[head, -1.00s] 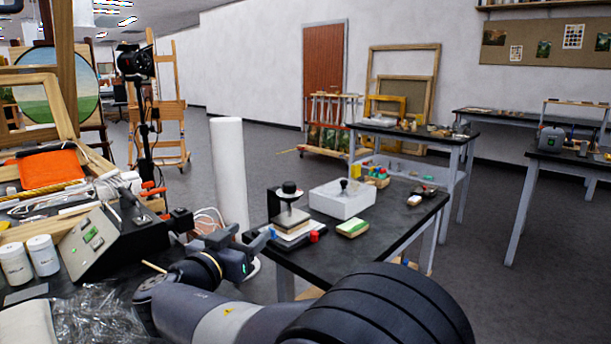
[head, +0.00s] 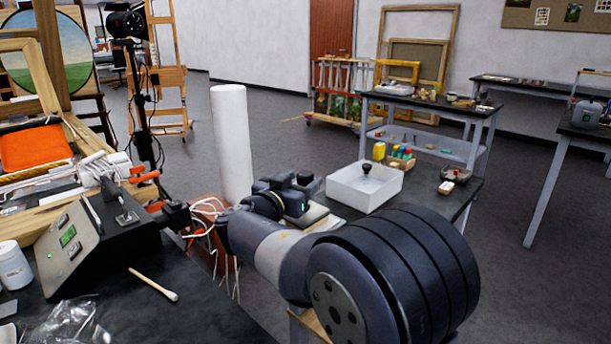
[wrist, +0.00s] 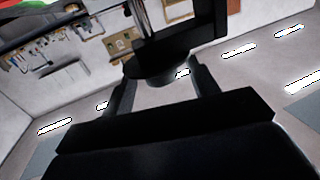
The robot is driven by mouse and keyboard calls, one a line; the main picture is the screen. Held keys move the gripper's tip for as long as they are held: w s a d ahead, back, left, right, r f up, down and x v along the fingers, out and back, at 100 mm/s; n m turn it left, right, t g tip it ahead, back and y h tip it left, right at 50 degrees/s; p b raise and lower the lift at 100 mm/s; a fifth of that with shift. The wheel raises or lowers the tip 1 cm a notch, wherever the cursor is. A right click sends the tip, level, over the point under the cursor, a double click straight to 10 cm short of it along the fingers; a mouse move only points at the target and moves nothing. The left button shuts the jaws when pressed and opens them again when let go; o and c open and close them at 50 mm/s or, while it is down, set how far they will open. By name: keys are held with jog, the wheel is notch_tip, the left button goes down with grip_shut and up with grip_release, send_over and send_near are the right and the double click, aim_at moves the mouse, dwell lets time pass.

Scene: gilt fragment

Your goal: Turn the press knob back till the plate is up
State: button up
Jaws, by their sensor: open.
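In the wrist view, which is tilted with ceiling lights low in the picture, the dark round press knob (wrist: 160,72) sits between the two fingers of my gripper (wrist: 162,90). The fingers are open, one on each side of it; whether they touch it I cannot tell. The black crossbar (wrist: 180,45) of the press and a shiny post show above the knob. In the head view my arm hides most of the press; a dark top part (head: 308,183) and a pale edge of its base show. The plate is hidden, so its height cannot be told.
A white open box (head: 365,190) stands right of the press on the black table, with small colored bottles (head: 400,157) behind it. A white roll (head: 231,145) stands upright to the left. A dark bench with a control box (head: 85,240) and a swab (head: 153,284) is at front left.

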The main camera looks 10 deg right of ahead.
jog(key=shift+x, duration=1.25)
jog(key=shift+c, duration=0.6)
jog(key=c, duration=0.9)
jog(key=shift+o, duration=0.2)
jog(key=b, duration=0.2)
jog(key=shift+f+n+t+y+b, duration=0.25)
jog(key=shift+n+t+y+b, duration=0.05)
jog(key=shift+y+b, duration=0.1)
